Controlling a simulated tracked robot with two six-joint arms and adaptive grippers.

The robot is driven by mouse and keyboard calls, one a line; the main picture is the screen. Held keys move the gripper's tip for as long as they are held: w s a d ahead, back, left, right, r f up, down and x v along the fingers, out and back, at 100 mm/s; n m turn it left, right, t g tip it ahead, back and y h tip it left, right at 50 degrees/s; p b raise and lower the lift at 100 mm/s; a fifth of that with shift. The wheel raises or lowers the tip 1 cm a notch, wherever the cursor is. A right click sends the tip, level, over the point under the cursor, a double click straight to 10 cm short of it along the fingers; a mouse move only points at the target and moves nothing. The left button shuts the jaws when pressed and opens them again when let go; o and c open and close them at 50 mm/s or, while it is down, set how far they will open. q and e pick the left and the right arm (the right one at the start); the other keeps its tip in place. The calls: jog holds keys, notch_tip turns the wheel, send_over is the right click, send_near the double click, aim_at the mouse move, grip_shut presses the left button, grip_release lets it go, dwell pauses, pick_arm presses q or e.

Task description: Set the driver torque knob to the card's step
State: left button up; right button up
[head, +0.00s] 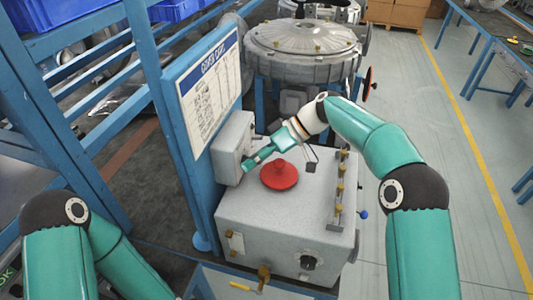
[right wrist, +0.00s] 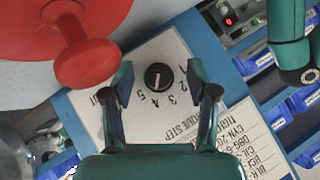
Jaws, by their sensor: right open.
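A black round knob (right wrist: 158,77) sits on a white plate (right wrist: 80,105) marked "TORQUE STEP", with numerals 1 to 5 beside the knob. The knob has a pale pointer line; it runs roughly toward the lower numerals, but I cannot tell which one exactly. My right gripper (right wrist: 161,84) is open, its fingers on either side of the knob in the picture, with no clear contact. In the head view the right gripper (head: 248,163) reaches left beside a small grey box; that knob is hidden there. A printed card (right wrist: 245,135) lies beside the plate, its text too small to read surely. My left gripper is out of view.
A red handwheel (right wrist: 60,40) is close at upper left; it shows on the large grey cabinet (head: 250,215) as a red disc (head: 279,177). The small grey box (head: 230,140) and a chart board (head: 208,90) stand left. Blue bins (right wrist: 250,58) sit at right.

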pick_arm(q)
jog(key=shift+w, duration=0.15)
pick_arm(e)
jog(key=v, duration=1.1)
jog(key=shift+d, duration=0.45)
